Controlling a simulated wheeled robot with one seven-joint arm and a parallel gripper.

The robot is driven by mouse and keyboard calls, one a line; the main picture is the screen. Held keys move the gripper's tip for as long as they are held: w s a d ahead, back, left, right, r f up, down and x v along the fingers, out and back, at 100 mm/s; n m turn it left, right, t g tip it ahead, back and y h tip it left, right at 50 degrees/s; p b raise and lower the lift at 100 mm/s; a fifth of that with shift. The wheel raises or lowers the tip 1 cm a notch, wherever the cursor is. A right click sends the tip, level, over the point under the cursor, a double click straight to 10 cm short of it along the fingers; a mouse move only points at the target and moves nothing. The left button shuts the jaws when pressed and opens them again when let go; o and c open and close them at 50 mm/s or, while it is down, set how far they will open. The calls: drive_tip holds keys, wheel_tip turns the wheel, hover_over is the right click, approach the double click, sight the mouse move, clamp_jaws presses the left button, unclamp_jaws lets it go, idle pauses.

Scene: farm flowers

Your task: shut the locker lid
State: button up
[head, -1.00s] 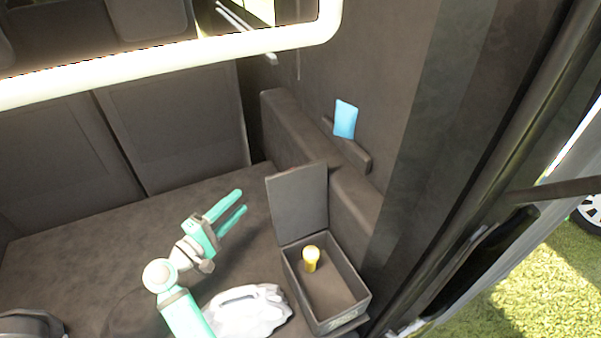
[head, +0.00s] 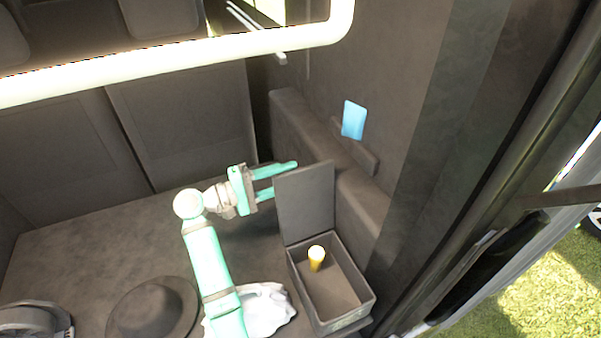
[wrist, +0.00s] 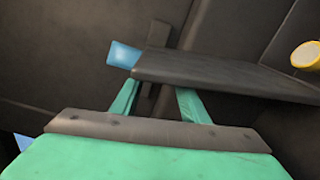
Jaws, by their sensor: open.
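The locker (head: 345,318) is a dark open box at the lower right in the head view. Its lid (head: 306,203) stands upright at the box's far side. A yellow bottle (head: 316,258) is inside the locker. My gripper (head: 285,178) is open, with its teal fingers pointing right, beside the lid's upper left edge; one fingertip is partly hidden by the lid. In the wrist view the lid (wrist: 225,78) crosses just ahead of the fingers (wrist: 160,100) and covers part of them. I cannot tell whether they touch it. The yellow bottle (wrist: 305,55) shows at the right.
A blue card (head: 353,119) is on the wall above the ledge behind the locker. A white crumpled bag (head: 268,308) lies left of the locker, partly behind my arm. A dark hat (head: 152,310) lies further left. The floor behind my arm is clear.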

sight(300, 173)
drive_tip(key=shift+x, duration=2.1)
clamp_jaws()
